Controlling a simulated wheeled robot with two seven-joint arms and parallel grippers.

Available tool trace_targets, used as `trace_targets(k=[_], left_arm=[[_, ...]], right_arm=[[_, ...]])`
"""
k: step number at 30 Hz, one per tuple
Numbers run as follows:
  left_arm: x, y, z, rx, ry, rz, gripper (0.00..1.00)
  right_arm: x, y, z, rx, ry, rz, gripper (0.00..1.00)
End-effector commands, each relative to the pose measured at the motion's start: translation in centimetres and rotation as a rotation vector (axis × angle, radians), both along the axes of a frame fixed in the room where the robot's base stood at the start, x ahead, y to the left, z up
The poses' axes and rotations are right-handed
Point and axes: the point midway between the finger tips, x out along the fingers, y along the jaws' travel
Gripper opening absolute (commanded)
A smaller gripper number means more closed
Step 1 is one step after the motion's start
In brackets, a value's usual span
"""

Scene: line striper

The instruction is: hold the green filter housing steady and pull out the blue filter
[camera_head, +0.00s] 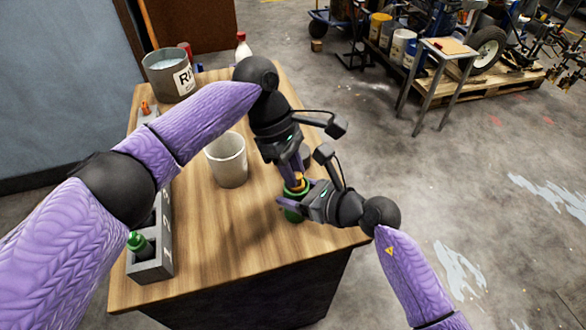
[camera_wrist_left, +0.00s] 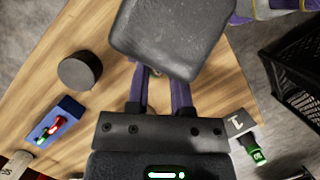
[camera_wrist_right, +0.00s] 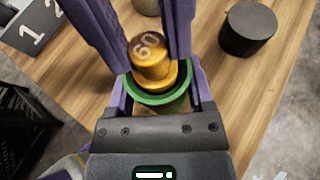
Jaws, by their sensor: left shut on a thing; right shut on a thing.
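The green filter housing (camera_head: 293,214) stands near the table's front right edge. In the right wrist view it is an open green cup (camera_wrist_right: 147,99). My right gripper (camera_head: 290,202) is shut on it from the side. The filter in it looks gold-yellow, not blue, and is marked "60" (camera_wrist_right: 151,58); a bit of it shows in the head view (camera_head: 296,186). Its upper part stands above the housing's rim; its lower part is hidden. My left gripper (camera_head: 296,176) is shut on the filter from above, one purple finger on each side. In the left wrist view a grey box hides the fingertips.
A pale cup (camera_head: 228,162) stands left of the grippers. A grey numbered rack (camera_head: 153,268) holding a green-capped item (camera_head: 137,242) lies along the left. A dark round cylinder (camera_wrist_right: 248,29) stands close behind the housing. A labelled bucket (camera_head: 170,78) stands at the back.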

Motion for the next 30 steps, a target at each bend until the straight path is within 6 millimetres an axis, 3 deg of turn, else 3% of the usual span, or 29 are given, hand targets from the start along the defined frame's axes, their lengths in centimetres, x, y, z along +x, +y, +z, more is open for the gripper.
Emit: trace_targets(k=[8, 30], left_arm=[[0.0, 0.0, 0.7, -0.002, -0.002, 0.0, 0.0], [0.0, 0.0, 5.9, 0.0, -0.002, 0.0, 0.0]], right_arm=[[0.0, 0.0, 0.0, 0.0, 0.0, 0.0, 0.0], [0.0, 0.0, 0.0, 0.0, 0.0, 0.0, 0.0]])
